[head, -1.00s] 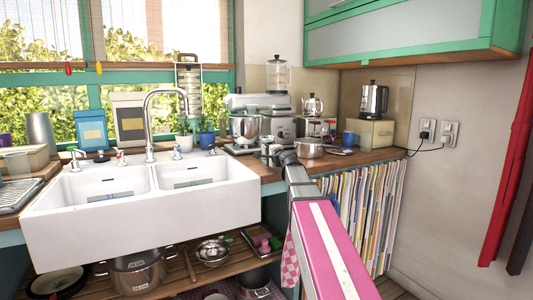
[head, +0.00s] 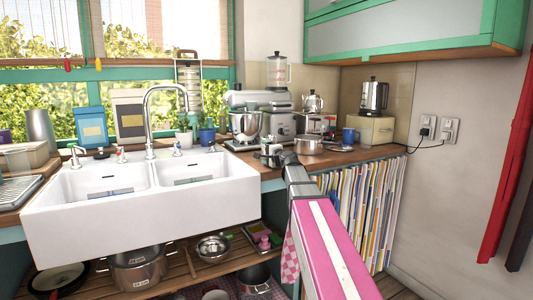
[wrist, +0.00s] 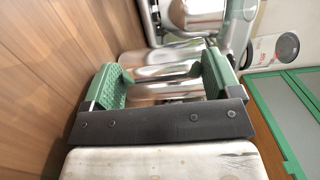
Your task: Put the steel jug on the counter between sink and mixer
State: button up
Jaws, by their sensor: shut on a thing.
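My gripper (head: 270,153) is at the counter's front edge, right of the sink (head: 140,220) and in front of the mixer (head: 262,115). In the wrist view my gripper (wrist: 165,80) has its two green finger pads on either side of a shiny steel vessel, which I take to be the steel jug (wrist: 160,73). The jug is small and partly hidden by the gripper in the head view. The wooden counter (wrist: 45,70) is close beside the left pad; I cannot tell whether the jug touches it. The mixer's steel bowl (wrist: 195,15) is just beyond the jug.
A steel pot (head: 308,145) stands right of my gripper, with a blue mug (head: 348,136) and a kettle on a box (head: 376,130) farther right. Upright records or magazines (head: 365,210) fill the space below the counter.

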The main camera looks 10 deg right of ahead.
jog(key=o, duration=1.3)
jog(key=shift+c, duration=0.2)
jog(key=shift+s+f, duration=0.1)
jog(key=v, duration=1)
jog(key=shift+s+d, duration=0.15)
jog(key=shift+s, duration=0.1)
grip_shut()
